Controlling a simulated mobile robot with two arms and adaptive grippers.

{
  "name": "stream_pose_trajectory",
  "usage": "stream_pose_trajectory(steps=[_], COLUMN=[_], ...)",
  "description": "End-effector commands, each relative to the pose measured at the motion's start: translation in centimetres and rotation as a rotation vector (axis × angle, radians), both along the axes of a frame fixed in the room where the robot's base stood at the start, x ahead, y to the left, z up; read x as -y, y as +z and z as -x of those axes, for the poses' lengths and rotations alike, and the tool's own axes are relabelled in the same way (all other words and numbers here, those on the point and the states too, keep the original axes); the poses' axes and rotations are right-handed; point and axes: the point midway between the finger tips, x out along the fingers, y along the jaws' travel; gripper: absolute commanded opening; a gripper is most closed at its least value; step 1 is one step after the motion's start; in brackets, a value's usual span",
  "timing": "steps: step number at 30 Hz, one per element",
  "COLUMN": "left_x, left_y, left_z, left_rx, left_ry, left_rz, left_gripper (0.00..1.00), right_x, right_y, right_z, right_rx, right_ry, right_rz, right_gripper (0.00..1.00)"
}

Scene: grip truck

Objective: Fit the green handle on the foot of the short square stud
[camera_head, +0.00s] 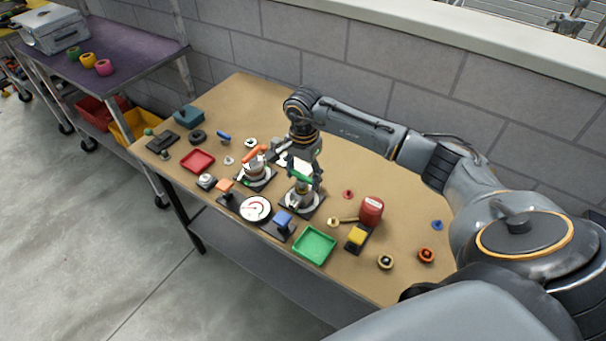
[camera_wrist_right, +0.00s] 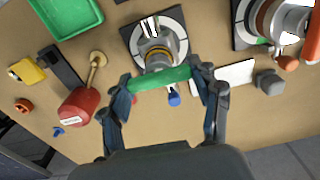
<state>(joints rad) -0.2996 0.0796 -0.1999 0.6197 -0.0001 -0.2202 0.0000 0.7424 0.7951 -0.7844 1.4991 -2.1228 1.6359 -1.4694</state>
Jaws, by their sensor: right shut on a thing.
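My right gripper (camera_head: 303,184) is shut on the green handle (camera_head: 302,170). In the right wrist view the handle (camera_wrist_right: 152,79) lies crosswise between the two fingertips (camera_wrist_right: 160,82). Just beyond it stands a round metal fitting (camera_wrist_right: 157,48) on a dark square plate (camera_wrist_right: 135,32). The same fitting (camera_head: 299,201) shows below the gripper in the head view. The handle overlaps the fitting's near edge in the wrist view; I cannot tell whether they touch. The short square stud's foot is not clearly visible. My left gripper is not in view.
A second metal fitting (camera_head: 257,173) with an orange-red handle (camera_head: 254,153) stands left of the gripper. A red canister (camera_head: 371,211), green tray (camera_head: 314,246), dial (camera_head: 256,208) and blue-topped part (camera_head: 283,218) are nearby.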

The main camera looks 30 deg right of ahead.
Motion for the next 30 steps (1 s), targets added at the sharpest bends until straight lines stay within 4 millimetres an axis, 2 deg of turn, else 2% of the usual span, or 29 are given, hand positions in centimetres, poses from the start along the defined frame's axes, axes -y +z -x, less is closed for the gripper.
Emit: stream_pose_trajectory(steps=[12,30], left_x=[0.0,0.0], left_y=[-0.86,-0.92], left_z=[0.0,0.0], left_rx=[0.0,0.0], left_ry=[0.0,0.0], left_rz=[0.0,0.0], left_gripper=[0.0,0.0], right_x=[0.07,0.06], right_y=[-0.49,-0.53], right_z=[-0.06,-0.04], right_rx=[0.002,0.0], right_ry=[0.0,0.0], right_rz=[0.002,0.001], right_gripper=[0.29,0.29])
